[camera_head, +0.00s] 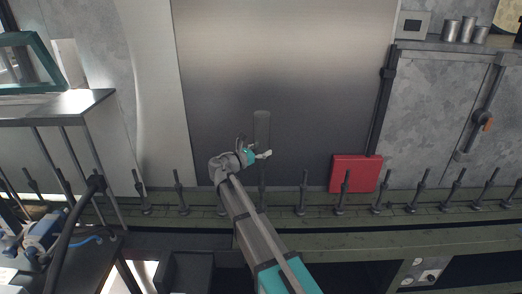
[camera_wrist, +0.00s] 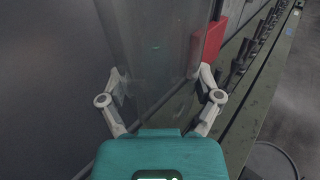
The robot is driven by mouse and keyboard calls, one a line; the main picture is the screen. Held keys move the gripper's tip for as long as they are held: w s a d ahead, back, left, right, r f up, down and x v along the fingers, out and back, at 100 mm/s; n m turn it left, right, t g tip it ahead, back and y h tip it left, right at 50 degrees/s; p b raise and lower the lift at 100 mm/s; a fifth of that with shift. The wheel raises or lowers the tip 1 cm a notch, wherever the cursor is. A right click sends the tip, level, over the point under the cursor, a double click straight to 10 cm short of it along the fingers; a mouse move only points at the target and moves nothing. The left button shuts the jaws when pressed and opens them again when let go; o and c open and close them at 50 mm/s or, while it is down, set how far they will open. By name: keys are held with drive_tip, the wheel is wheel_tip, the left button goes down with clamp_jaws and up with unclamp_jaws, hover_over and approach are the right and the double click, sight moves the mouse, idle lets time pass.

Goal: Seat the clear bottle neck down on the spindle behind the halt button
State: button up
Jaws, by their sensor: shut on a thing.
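My gripper (camera_head: 262,154) is shut on the clear bottle (camera_head: 262,128), which stands roughly upright above the spindle row, left of the red box. In the wrist view the see-through bottle (camera_wrist: 152,50) is between the two fingers of my gripper (camera_wrist: 162,98). Its neck end is hard to make out. The halt button (camera_head: 430,276) sits on a small plate on the front of the line at lower right. The spindle behind it (camera_head: 418,190) is bare and upright, well to the right of my gripper.
Several bare spindles (camera_head: 302,193) stand along the green rail. A red box (camera_head: 356,173) is behind the row, between my gripper and that spindle; it also shows in the wrist view (camera_wrist: 209,40). A metal panel (camera_head: 290,70) is behind. A steel table (camera_head: 60,106) stands left.

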drive_tip(key=shift+f+b, duration=0.55)
drive_tip(key=shift+f, duration=0.05)
drive_tip(key=o, duration=1.1)
drive_tip(key=v, duration=1.2)
